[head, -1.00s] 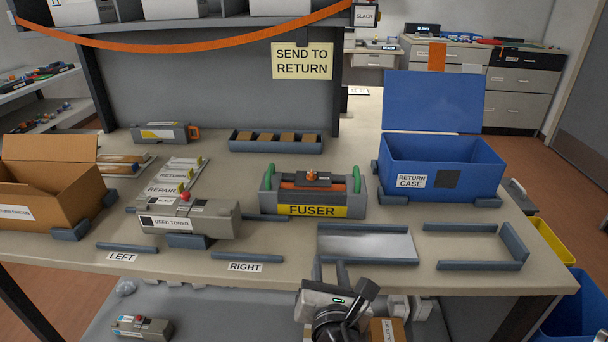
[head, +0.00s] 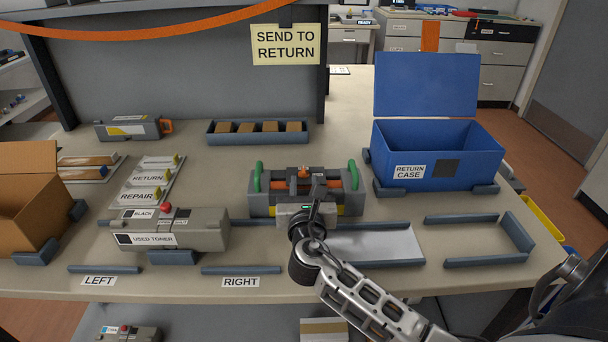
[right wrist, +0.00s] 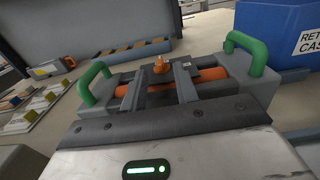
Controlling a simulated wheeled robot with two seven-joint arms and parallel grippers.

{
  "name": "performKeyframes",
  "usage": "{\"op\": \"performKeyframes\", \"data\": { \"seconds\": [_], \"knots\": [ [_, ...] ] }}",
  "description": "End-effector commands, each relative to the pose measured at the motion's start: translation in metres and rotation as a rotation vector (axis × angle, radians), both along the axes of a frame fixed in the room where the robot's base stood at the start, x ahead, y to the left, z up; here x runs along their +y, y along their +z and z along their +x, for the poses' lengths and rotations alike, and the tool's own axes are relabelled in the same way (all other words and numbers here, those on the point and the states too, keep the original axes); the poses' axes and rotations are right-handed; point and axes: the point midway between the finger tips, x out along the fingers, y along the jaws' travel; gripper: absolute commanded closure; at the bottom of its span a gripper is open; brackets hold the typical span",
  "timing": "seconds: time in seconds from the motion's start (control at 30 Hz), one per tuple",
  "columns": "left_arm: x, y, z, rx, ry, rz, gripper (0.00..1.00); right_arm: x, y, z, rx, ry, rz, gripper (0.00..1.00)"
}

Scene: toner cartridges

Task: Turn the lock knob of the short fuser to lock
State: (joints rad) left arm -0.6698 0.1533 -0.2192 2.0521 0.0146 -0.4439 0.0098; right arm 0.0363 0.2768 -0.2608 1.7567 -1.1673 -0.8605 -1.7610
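The short fuser (head: 261,204) is a grey unit with green handles at both ends, an orange roller and a yellow label, on the table's middle. It also shows in the right wrist view (right wrist: 255,88). Its orange lock knob (head: 304,173) sits on top at the centre and shows in the right wrist view (right wrist: 160,65). My right gripper (head: 305,186) is over the fuser's front. In the right wrist view its two fingers (right wrist: 159,82) are apart, pointing toward the knob, which appears between them near the tips. Contact cannot be told. My left gripper is not in view.
The blue return case (head: 438,160) stands open at the right behind the fuser. A used toner cartridge (head: 205,232) sits to the left. A tray of brown blocks (head: 258,138) lies behind. A metal-floored bay (head: 375,245) lies at front right.

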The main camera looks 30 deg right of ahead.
Motion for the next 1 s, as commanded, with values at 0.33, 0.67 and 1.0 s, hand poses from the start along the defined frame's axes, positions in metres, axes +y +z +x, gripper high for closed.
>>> {"op": "performKeyframes", "data": {
  "seconds": [0.33,0.67,1.0],
  "knots": [
    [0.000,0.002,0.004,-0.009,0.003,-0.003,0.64,-0.018,0.000,0.029,-0.001,0.000,0.001,0.70],
    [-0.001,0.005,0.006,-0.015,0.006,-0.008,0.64,-0.018,0.000,0.030,-0.001,0.000,0.001,0.87],
    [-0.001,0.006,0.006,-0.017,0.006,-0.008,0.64,-0.016,-0.001,0.031,0.000,-0.069,0.005,1.00]
  ]
}}
